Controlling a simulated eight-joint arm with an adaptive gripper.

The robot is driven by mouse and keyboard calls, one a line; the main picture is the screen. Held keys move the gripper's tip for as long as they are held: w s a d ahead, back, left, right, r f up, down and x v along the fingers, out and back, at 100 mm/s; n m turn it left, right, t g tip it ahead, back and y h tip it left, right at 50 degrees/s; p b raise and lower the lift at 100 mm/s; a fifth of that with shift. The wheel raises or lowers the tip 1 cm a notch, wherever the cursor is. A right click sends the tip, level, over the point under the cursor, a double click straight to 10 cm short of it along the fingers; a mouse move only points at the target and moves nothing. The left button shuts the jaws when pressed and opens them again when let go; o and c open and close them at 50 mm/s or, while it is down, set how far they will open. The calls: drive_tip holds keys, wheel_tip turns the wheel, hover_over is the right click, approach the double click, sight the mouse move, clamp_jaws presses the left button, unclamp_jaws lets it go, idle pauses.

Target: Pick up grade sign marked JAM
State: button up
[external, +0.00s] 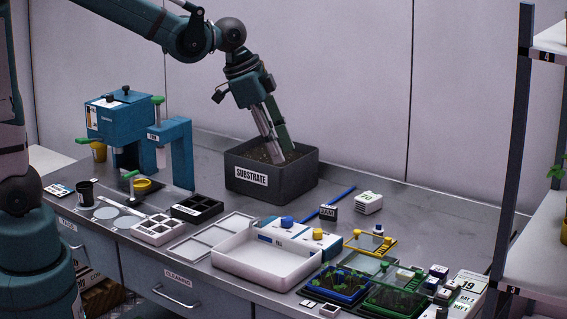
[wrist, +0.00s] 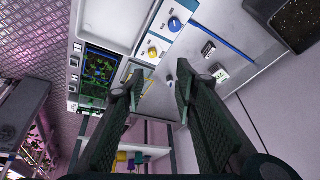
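I cannot make out a sign that clearly reads JAM. A small dark block with a pale label (external: 328,212) stands on the bench right of the substrate bin, its lettering too small to read surely. It also seems to show in the wrist view (wrist: 208,49). Several small labelled blocks (external: 438,271) stand at the bench's right end, their marks unreadable. My gripper (external: 278,157) overlaps the substrate bin in the external view, pointing down. In the wrist view my gripper (wrist: 158,82) has its two dark fingers wide apart with nothing between them.
The substrate bin (external: 241,180) stands at the back of the bench. A white block (external: 368,202) and a blue rod (external: 340,196) lie right of it. A white tray (external: 237,270), yellow frame (external: 383,249) and seedling trays (external: 341,285) fill the front right. A shelf rack (external: 518,120) rises at right.

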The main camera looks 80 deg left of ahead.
drive_tip(key=w+a+f+m+g+p, duration=0.1)
drive_tip(key=w+a+f, duration=0.6)
drive_tip(key=w+a, duration=0.15)
drive_tip(key=m+h+p, duration=0.1)
drive_tip(key=m, duration=0.1)
approach(329, 207)
drive_tip(key=shift+w+d+f+g, duration=0.1)
drive_tip(key=shift+w+f+g, duration=0.2)
drive_tip(key=shift+f, duration=0.25)
drive_tip(key=shift+w+a+f, duration=0.15)
drive_tip(key=shift+a+f, duration=0.3)
drive_tip(key=shift+f, duration=0.15)
drive_tip(key=shift+x, duration=1.3)
drive_tip(key=shift+d, duration=0.1)
drive_tip(key=shift+d+x, duration=0.1)
drive_tip(key=shift+x, duration=1.2)
drive_tip(key=shift+d+x, duration=0.15)
drive_tip(key=shift+x, duration=1.15)
